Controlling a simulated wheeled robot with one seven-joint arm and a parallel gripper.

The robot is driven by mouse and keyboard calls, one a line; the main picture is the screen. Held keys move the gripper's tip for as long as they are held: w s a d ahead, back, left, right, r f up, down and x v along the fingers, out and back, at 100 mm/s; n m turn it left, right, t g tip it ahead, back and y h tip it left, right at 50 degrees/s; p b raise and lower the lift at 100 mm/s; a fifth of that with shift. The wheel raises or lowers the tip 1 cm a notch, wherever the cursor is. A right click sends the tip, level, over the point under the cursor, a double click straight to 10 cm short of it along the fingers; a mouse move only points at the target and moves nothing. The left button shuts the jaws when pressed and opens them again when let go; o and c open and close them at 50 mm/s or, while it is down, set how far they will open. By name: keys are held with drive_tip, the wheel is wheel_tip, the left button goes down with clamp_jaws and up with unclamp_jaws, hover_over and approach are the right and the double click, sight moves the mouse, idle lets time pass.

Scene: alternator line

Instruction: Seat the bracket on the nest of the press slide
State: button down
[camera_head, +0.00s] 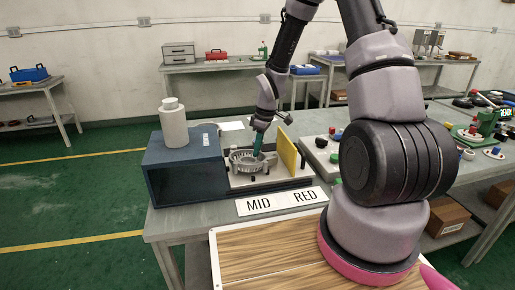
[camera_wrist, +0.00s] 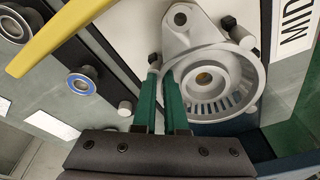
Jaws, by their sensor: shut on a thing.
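The bracket (camera_head: 243,163) is a grey metal ring with slots, a central hub and an eared lug; it also shows in the wrist view (camera_wrist: 225,62). My gripper (camera_head: 257,150) has green fingers shut on the bracket's rim wall, seen at the fingertips in the wrist view (camera_wrist: 161,78). The bracket is over the pale plate of the press slide (camera_head: 237,184), in front of the blue press housing (camera_head: 180,172). Short dark-tipped posts (camera_wrist: 228,22) stand around the bracket. The nest is mostly hidden under it, and I cannot tell whether the bracket touches it.
A yellow plate (camera_head: 287,151) stands upright just right of my gripper and crosses the wrist view's upper left. A white cylinder (camera_head: 173,128) tops the press housing. A board with bearings (camera_wrist: 82,83) lies beyond the yellow plate. A label strip (camera_head: 281,200) lies in front.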

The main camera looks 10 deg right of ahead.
drive_tip(key=shift+f, duration=0.1)
drive_tip(key=c, duration=0.9)
unclamp_jaws()
drive_tip(key=s+d+r+m+t+h, duration=0.1)
drive_tip(key=s+d+r+m, duration=0.2)
drive_tip(key=r, duration=1)
drive_tip(key=s+d+r+m+t, duration=0.2)
drive_tip(key=s+r+m, duration=0.25)
drive_tip(key=r, duration=0.85)
drive_tip(key=s+r+m+t, duration=0.1)
drive_tip(key=s+r+m, duration=0.1)
drive_tip(key=s, duration=0.3)
drive_tip(key=s+r+m+t, duration=0.1)
drive_tip(key=s+r+m, duration=0.2)
drive_tip(key=s+r, duration=0.2)
drive_tip(key=s+r+m+t+y, duration=0.1)
drive_tip(key=s+r+m, duration=0.2)
drive_tip(key=s+r, duration=0.1)
drive_tip(key=shift+s+d, duration=0.4)
drive_tip(key=shift+s, duration=0.05)
